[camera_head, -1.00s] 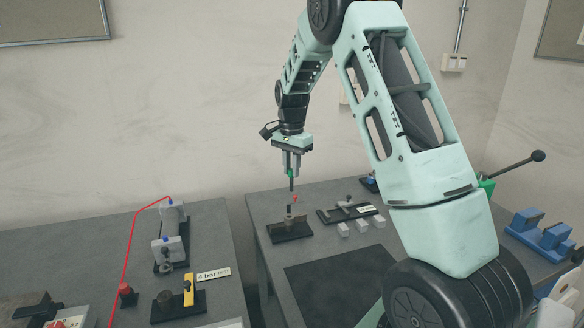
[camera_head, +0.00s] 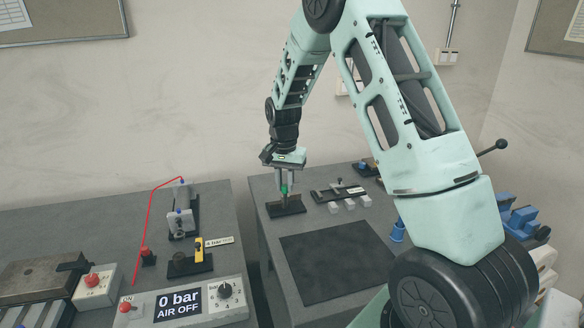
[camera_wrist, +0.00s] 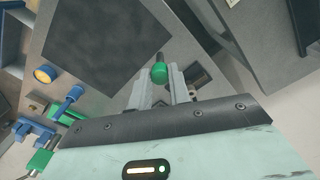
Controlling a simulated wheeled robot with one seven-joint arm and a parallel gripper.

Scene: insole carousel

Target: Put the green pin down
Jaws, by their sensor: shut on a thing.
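My gripper (camera_head: 286,184) is shut on the green pin (camera_head: 284,190) and points straight down over a small black stand (camera_head: 289,209) on the right-hand bench. The pin's shaft is low at the stand, but I cannot tell whether it is inside the stand's post or just above it. In the wrist view the pin's green head (camera_wrist: 159,73) shows between the two grey fingers of my gripper (camera_wrist: 162,84), with its dark shaft beyond it.
A black fixture (camera_head: 338,191) and several pale blocks (camera_head: 349,204) stand right of the stand. A dark mat (camera_head: 335,265) lies in front. A gap separates this bench from the left one, which holds a pressure panel (camera_head: 184,302) reading 0 bar, AIR OFF.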

